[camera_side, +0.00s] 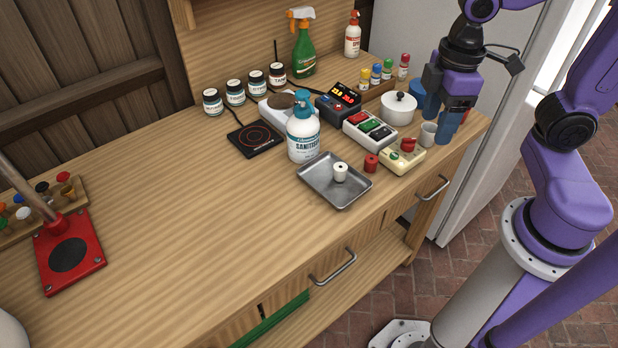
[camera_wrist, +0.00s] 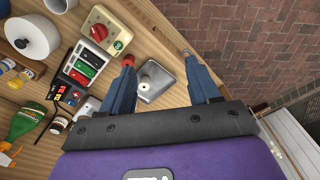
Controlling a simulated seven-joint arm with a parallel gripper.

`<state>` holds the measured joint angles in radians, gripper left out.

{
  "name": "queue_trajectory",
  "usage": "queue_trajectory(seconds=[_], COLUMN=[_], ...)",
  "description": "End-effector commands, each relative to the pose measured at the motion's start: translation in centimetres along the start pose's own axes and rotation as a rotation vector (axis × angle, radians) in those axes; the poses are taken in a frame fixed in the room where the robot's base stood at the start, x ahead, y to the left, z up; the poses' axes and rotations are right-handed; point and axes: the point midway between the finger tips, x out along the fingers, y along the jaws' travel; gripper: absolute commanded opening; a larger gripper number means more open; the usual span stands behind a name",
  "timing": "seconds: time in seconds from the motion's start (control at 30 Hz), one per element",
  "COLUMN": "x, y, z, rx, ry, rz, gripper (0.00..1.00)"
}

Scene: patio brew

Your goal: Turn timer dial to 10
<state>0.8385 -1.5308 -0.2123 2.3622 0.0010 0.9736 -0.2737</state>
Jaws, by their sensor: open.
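The timer is a cream box (camera_side: 402,160) with a red dial (camera_side: 408,145) and a green button, near the front edge of the bench. In the wrist view the cream box (camera_wrist: 121,24) lies at the upper left with its red dial (camera_wrist: 99,31) in sight. The setting on the dial is too small to read. My gripper (camera_side: 437,132) hangs pointing down beyond and to the right of the timer, apart from the dial. Its blue fingers are spread with nothing between them; they also show in the wrist view (camera_wrist: 157,57).
A grey cup (camera_side: 428,134) and white lidded pot (camera_side: 398,110) stand close to my gripper. A switch box (camera_side: 369,132) sits beside the timer. A red spool (camera_side: 371,163) and metal tray (camera_side: 320,187) with a white spool (camera_side: 340,172) lie nearby. The bench's left middle is clear.

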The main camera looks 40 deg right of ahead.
Motion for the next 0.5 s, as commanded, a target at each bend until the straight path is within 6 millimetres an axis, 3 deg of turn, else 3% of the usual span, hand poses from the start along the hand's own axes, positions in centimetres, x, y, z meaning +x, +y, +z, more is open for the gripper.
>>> queue_trajectory(seconds=[0.5], x=[0.9], y=[-5.6], z=[1.7], rx=[-0.089], ry=[0.009], rz=[-0.005], gripper=[0.61])
